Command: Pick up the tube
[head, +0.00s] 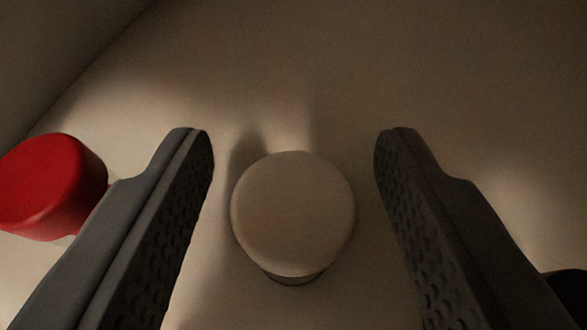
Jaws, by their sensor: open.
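A round, pale beige thing (293,214), seen from its top end, stands on a light surface between my two fingers; it may be the tube, with a darker band just showing under its lower edge. My gripper (293,140) is open, with one dark textured finger on each side of it. Neither finger appears to touch it. The lower body of the pale thing is mostly hidden beneath its top.
A red round thing (50,187) stands at the left, partly behind my left finger. A dark thing (570,288) shows at the lower right edge, partly cut off. The light surface (300,60) beyond the fingers is bare, with an edge at the upper left.

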